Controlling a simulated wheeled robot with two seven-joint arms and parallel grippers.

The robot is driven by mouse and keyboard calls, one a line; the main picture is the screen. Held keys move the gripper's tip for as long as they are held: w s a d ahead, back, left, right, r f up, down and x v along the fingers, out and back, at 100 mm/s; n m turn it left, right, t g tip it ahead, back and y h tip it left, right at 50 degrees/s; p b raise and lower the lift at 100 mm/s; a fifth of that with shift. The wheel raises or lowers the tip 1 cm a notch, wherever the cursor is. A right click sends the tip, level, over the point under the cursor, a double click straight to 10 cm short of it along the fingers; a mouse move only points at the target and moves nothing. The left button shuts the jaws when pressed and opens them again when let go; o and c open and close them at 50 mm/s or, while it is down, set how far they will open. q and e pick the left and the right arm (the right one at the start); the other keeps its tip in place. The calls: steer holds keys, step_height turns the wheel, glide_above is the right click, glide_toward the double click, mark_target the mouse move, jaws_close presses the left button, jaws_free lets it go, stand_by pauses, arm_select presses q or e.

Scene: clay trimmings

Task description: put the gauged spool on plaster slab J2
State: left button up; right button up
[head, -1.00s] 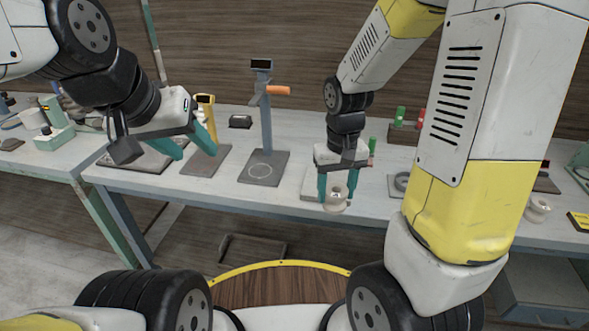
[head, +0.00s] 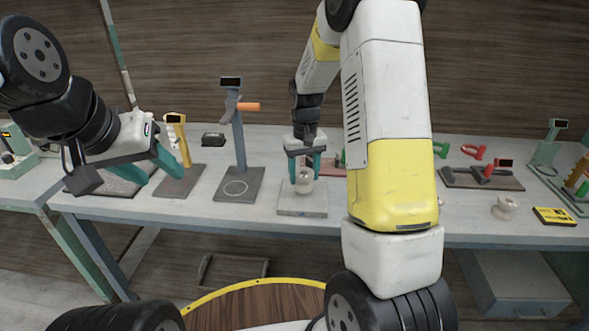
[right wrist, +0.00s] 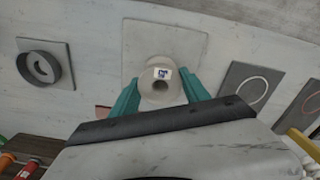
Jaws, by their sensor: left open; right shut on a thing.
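The spool (head: 304,181) is a pale beige piece with a hole in its end. My right gripper (head: 304,172) is shut on it. In the right wrist view the spool (right wrist: 153,92) sits between the teal fingertips, with a small white and blue label on its end. Behind it is a pale square slab (right wrist: 135,45), which also shows under the spool in the head view (head: 300,208). I cannot read a mark on the slab, nor tell whether the spool touches it. My left gripper (head: 168,172) is open and empty over the left part of the bench.
A grey stand with an orange handle (head: 249,106) rises left of the slab. Another pale spool (head: 505,208) and a yellow-black box (head: 554,216) lie at the right. A dark ring on a plate (right wrist: 40,66) shows in the right wrist view.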

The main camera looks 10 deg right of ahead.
steer(key=shift+f, duration=1.15)
steer(key=shift+f, duration=0.15)
steer(key=o, duration=1.7)
steer(key=shift+c, duration=0.2)
step_height(320, 180, up, 12)
steer(key=s+r+t+y, duration=0.1)
steer(key=s+r+t, duration=0.2)
steer(key=s+r, duration=0.7)
steer(key=s+a+r+t+y, duration=0.1)
steer(key=s+a+r+t, duration=0.1)
steer(key=s, duration=1.2)
steer(key=shift+s+r+m+t, duration=0.2)
steer(key=shift+m+t, duration=0.1)
steer(key=shift+t, duration=0.3)
